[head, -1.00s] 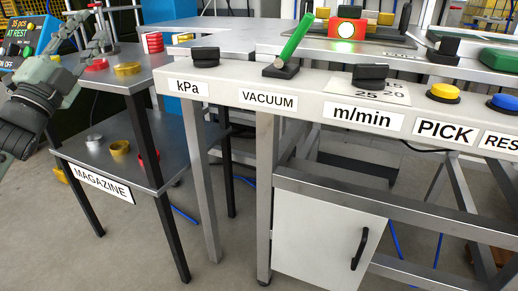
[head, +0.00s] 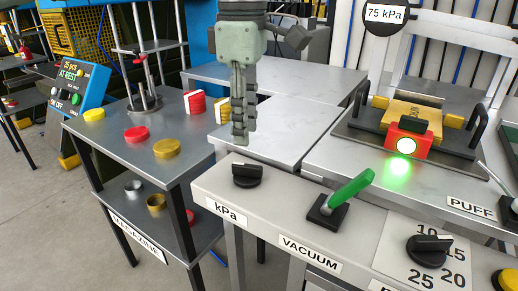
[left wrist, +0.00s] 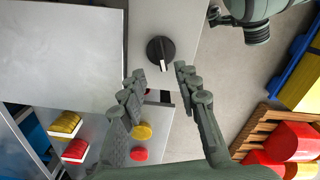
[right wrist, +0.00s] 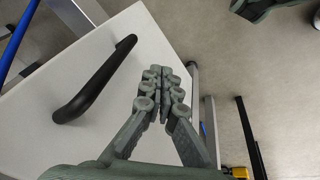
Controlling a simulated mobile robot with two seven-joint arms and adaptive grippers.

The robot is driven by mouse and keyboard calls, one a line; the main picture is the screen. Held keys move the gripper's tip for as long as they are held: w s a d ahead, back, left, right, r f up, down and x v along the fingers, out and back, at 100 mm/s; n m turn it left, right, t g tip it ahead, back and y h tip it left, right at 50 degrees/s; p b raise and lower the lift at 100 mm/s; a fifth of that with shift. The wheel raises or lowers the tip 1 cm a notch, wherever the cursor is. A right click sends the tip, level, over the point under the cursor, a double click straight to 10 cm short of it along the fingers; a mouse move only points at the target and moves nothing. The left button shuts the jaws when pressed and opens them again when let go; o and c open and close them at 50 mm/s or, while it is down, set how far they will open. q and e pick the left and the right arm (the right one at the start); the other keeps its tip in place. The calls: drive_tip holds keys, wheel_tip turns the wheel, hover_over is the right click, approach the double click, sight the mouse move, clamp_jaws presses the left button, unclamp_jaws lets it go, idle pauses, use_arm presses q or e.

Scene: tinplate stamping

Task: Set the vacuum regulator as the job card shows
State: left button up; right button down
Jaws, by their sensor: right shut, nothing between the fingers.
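The black kPa knob (head: 247,175) sits on the front panel above its kPa label (head: 226,213). It also shows in the left wrist view (left wrist: 160,52), just beyond and between the fingertips. A round dark-rimmed plate (head: 387,14) at the top right of the head view reads 75 kPa. My left gripper (head: 240,138) points down above and behind the knob in the picture, apart from it. The left wrist view shows this gripper (left wrist: 158,76) open and empty.
A green-handled lever (head: 347,192) stands on the panel by the VACUUM label (head: 310,252). A second black knob (head: 429,249) sits on a numbered dial at the right. A fixture with a lit green lamp (head: 406,146) stands behind. The magazine table (head: 117,162) holds red and yellow pieces.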

sight(247, 165)
use_arm(q)
wheel_tip(247, 165, down, 8)
drive_tip(key=shift+s+r, duration=0.15)
drive_tip(key=shift+r, duration=0.1)
clamp_jaws()
